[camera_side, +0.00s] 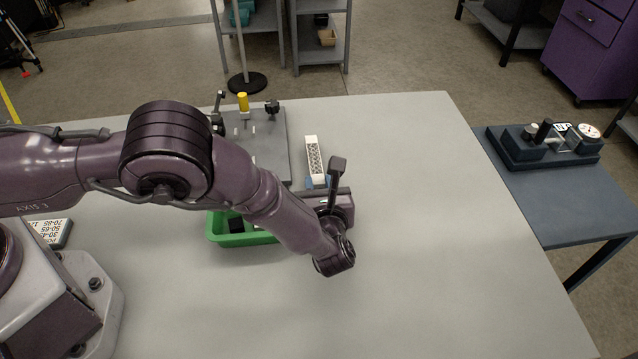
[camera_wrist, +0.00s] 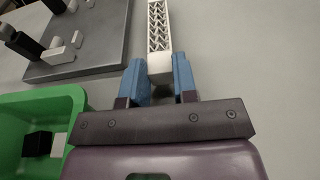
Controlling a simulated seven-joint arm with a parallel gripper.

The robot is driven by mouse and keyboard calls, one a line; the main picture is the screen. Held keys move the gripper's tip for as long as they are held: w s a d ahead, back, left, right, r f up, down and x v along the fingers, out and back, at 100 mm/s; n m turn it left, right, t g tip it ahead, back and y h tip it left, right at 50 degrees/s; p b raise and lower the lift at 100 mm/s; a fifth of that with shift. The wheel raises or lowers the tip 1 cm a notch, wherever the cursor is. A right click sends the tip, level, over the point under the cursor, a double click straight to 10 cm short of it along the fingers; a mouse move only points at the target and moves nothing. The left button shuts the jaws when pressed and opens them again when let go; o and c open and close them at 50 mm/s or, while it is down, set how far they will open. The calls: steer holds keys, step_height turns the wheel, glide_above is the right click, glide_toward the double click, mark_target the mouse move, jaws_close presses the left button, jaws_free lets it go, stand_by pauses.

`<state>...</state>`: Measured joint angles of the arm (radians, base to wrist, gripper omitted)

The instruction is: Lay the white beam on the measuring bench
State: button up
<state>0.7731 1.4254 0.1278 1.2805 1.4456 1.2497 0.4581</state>
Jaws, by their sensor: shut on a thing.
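The white beam (camera_side: 314,155) has a lattice middle and a solid near end. It also shows in the wrist view (camera_wrist: 158,28), pointing away from my gripper. My gripper (camera_side: 317,182) has its blue fingers on both sides of the solid near end and is shut on it; the fingers show in the wrist view (camera_wrist: 160,75). I cannot tell whether the beam touches the table. A dark base with a round dial, which looks like the measuring bench (camera_side: 545,155), stands on a small side table at the right. No beam lies on it.
A green bin (camera_side: 213,232) with black and white blocks is beside my gripper. A grey plate (camera_side: 268,150) with posts and a yellow-topped piece lies behind it. The right part of the pale table (camera_side: 440,220) is clear. A gap separates it from the blue-grey side table (camera_side: 560,205).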

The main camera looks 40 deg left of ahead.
steer(key=o, duration=0.9)
steer(key=shift+f, duration=0.45)
steer(key=shift+r, duration=0.55)
steer(key=v, duration=1.2)
steer(key=shift+r, duration=0.3)
steer(key=s+a+r+n+g+h, duration=0.15)
steer(key=a+r+n+g, duration=0.25)
steer(key=a+r+n, duration=0.5)
steer(key=a+r+n+g+h, duration=0.2)
steer(key=a+r+n+g, duration=0.4)
steer(key=r, duration=0.6)
steer(key=s+a+r+n+t+h, duration=0.2)
steer(key=s+a+r+n+h, duration=0.1)
steer(key=s, duration=0.5)
steer(key=s+a+r+n+t+h, duration=0.2)
steer(key=s+a+r+n+h, duration=0.2)
steer(key=s+n, duration=0.5)
steer(key=shift+s+a+r+t, duration=0.2)
steer(key=shift+a+r+t, duration=0.1)
steer(key=shift+a+r, duration=1.15)
